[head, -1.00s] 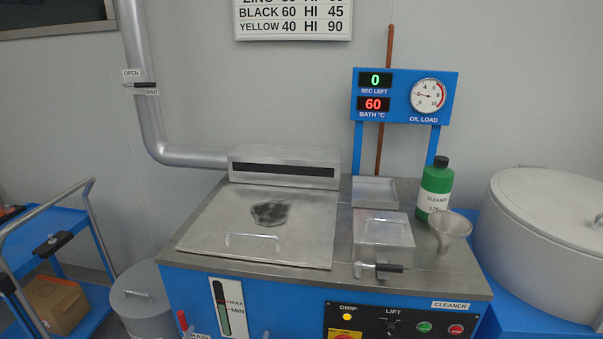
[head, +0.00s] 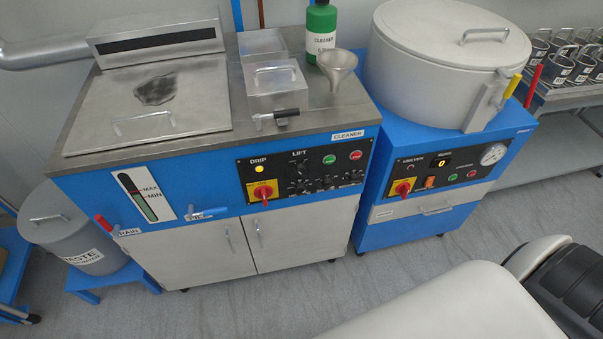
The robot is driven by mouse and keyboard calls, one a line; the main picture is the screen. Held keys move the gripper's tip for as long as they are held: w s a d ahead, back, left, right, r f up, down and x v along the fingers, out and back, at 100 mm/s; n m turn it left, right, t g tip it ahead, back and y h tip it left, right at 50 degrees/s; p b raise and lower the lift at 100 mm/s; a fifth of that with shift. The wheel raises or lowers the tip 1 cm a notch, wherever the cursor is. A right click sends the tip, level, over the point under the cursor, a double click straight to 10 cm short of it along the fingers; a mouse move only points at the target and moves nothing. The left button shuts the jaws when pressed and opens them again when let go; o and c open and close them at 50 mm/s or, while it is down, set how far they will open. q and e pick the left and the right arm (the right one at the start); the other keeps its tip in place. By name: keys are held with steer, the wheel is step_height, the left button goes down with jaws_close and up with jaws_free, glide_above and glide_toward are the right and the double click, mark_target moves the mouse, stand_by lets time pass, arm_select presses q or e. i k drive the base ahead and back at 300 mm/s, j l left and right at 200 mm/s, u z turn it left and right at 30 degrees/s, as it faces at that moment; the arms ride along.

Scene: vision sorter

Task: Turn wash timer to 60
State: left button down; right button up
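The blue cleaner (head: 80,200) stands at the left with a black control panel (head: 310,182) on its front. The panel carries a lit yellow DRIP lamp, a LIFT switch, green and red buttons, a red rotary switch (head: 263,191) on a yellow plate and several small dark knobs. The lettering around the dark knobs is too small to read, so I cannot tell which is the wash timer or where it points. Neither gripper is in view; only a white and dark part of my own arm shows at the lower right.
A blue machine (head: 383,220) with a large round white drum (head: 445,70) stands to the right. A grey waste bin (head: 70,235) is at the left. A green cleaner bottle (head: 321,25) and a funnel (head: 337,65) stand on the cleaner's top. The floor in front is clear.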

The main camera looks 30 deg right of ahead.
mark_target(353, 179)
steer(key=z, duration=1.25)
